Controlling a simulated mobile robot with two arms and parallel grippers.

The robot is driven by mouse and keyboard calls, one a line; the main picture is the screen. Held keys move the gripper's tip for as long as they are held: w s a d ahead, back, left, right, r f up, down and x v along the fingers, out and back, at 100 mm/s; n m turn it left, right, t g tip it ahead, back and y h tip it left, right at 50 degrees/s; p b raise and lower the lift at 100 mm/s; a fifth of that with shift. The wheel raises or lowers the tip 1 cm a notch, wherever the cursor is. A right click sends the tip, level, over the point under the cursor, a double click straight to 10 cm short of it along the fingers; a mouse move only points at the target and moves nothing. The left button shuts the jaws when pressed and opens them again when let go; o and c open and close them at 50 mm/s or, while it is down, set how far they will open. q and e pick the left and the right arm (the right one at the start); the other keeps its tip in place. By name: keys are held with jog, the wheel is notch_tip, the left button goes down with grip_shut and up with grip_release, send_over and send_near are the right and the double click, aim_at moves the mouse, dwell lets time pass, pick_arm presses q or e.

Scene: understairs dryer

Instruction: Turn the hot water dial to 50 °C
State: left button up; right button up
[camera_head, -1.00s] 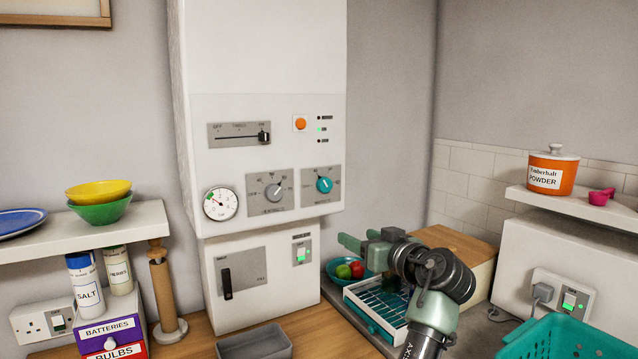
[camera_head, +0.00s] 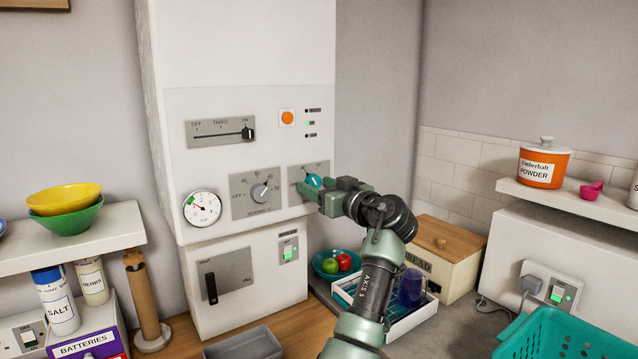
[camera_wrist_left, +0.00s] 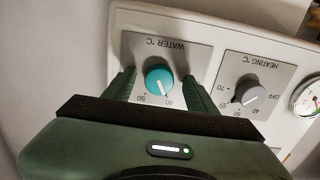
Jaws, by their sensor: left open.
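The teal hot water dial (camera_head: 314,181) is on the right plate of the white boiler's front. In the left wrist view the picture is upside down, and the dial (camera_wrist_left: 158,78) sits under the label WATER °C. Its white pointer is at or close to the 40 mark; the 50 mark is beside it. My left gripper (camera_head: 306,188) is at the dial. In the left wrist view its open fingers (camera_wrist_left: 156,76) stand on either side of the dial, with gaps visible. Part of the plate is hidden behind the gripper. My right gripper is not in view.
The grey heating dial (camera_head: 260,192) is on the plate to the left. A slider (camera_head: 248,133) and an orange button (camera_head: 287,118) are above; a pressure gauge (camera_head: 202,208) is at lower left. Below my arm are a fruit bowl (camera_head: 326,266) and a drying rack (camera_head: 415,313).

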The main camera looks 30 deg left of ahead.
pick_arm(q)
jog(key=shift+d, duration=0.1)
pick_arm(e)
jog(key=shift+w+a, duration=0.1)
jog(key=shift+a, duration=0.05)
pick_arm(q)
grip_shut()
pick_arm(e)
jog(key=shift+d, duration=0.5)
pick_arm(q)
jog(key=shift+m, duration=0.3)
jog(key=m, duration=0.2)
jog(key=shift+r+m, duration=0.1)
jog(key=shift+m, duration=0.2)
jog(key=m, duration=0.2)
jog(key=shift+r+m, duration=0.1)
jog(key=shift+m, duration=0.3)
jog(key=m+p, duration=0.2)
jog(key=m, duration=0.2)
jog(key=shift+s, duration=0.1)
jog(key=shift+m+p, duration=0.4)
jog(key=shift+m, duration=0.5)
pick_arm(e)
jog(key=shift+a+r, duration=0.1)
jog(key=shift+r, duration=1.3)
